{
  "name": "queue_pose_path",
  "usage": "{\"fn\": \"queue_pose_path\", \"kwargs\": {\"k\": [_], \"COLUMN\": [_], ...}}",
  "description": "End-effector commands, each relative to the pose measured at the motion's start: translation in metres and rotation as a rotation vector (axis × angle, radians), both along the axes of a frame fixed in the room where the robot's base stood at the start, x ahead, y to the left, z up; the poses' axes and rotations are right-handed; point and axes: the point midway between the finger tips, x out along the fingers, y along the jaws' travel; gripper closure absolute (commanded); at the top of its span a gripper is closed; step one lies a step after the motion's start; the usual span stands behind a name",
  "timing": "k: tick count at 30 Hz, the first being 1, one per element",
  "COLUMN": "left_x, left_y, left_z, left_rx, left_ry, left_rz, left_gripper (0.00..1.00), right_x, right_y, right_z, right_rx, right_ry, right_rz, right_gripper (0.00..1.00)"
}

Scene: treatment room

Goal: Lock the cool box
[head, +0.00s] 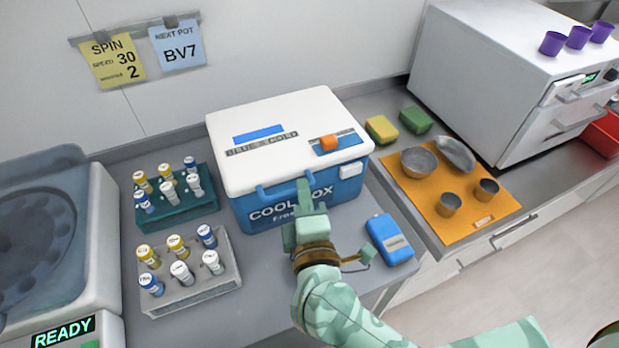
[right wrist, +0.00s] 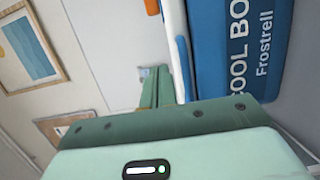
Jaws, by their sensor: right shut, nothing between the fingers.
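The cool box (head: 290,207) stands on the counter in the middle of the head view, blue with a white lid (head: 270,110) that lies closed on it. An orange knob (head: 329,143) sits on a blue plate at the lid's right front; the plate's small print is not readable. A white block is at the front's right end. My right gripper (head: 305,190) is shut and empty, close to the box's front, over its lettering; whether it touches cannot be told. In the right wrist view the fingers (right wrist: 156,88) point along the box's blue front (right wrist: 235,50). My left gripper is out of view.
Two racks of capped vials, green (head: 178,216) and grey (head: 190,296), stand left of the box. A blue pack (head: 390,240) lies at right front. Sponges (head: 381,129) and an orange mat (head: 480,215) with metal dishes are further right.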

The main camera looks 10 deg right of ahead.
Motion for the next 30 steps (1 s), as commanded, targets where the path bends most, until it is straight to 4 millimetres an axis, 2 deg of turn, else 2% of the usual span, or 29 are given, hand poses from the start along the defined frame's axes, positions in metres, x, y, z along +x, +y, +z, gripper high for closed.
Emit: {"fn": "queue_pose_path", "kwargs": {"k": [3,12,15,19,30], "left_x": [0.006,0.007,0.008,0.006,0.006], "left_y": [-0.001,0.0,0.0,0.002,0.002], "left_z": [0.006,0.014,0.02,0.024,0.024], "left_rx": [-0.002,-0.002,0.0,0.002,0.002], "left_ry": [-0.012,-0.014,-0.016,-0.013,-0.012], "left_rz": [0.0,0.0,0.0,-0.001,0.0], "left_gripper": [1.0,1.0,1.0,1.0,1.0], "right_x": [0.023,0.087,0.088,0.09,0.091], "right_y": [-0.002,-0.005,-0.024,-0.037,-0.044], "right_z": [0.003,0.003,0.003,0.002,0.001], "right_rx": [-0.002,-0.002,-0.005,-0.004,-0.001], "right_ry": [-0.005,-0.004,-0.003,-0.003,-0.001], "right_rz": [-0.002,-0.001,-0.003,-0.001,-0.001], "right_gripper": [1.0,1.0,1.0,1.0,1.0]}}
